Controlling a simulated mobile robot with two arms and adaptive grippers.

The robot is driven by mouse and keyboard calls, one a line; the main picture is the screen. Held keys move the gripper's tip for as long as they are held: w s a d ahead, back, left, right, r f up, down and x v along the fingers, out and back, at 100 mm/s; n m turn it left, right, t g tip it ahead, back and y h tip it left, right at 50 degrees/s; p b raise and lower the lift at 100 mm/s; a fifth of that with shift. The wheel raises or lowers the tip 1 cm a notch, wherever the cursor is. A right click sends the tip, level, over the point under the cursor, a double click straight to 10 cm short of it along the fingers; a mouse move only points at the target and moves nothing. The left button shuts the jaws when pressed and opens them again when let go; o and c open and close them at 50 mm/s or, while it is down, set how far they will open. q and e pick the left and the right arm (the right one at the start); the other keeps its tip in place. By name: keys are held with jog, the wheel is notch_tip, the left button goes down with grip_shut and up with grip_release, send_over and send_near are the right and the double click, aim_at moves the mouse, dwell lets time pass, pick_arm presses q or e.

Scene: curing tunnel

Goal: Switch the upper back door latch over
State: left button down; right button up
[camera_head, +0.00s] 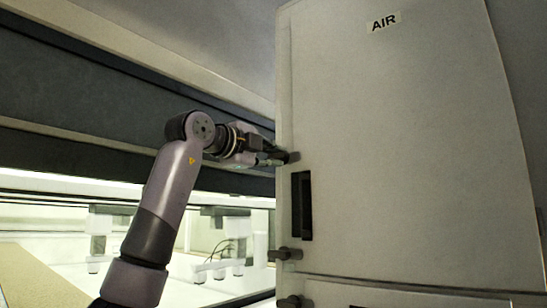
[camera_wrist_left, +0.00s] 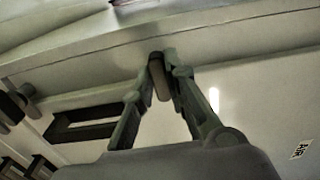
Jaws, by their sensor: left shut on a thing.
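The tall pale cabinet door (camera_head: 410,150) with the "AIR" label fills the right half of the head view. A small dark latch (camera_head: 293,156) sticks out at the door's left edge, above the recessed handle. My left gripper (camera_head: 277,158) reaches it from the left. In the left wrist view the fingers of my left gripper (camera_wrist_left: 163,72) are closed around the latch (camera_wrist_left: 160,82), a short rounded peg near the door edge. Its base is partly hidden by the fingers. My right gripper is in neither view.
A dark recessed handle (camera_head: 301,205) lies below the latch. Another latch (camera_head: 285,254) sits lower on the same edge, with one more (camera_head: 289,302) beneath it. Left of the door is a lit tunnel opening (camera_head: 220,245) under a dark beam (camera_head: 90,90).

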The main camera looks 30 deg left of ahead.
pick_arm(q)
jog(key=c, duration=1.6)
grip_release()
jog(key=shift+a, duration=0.1)
jog(key=s, duration=1.2)
jog(key=shift+a, duration=0.45)
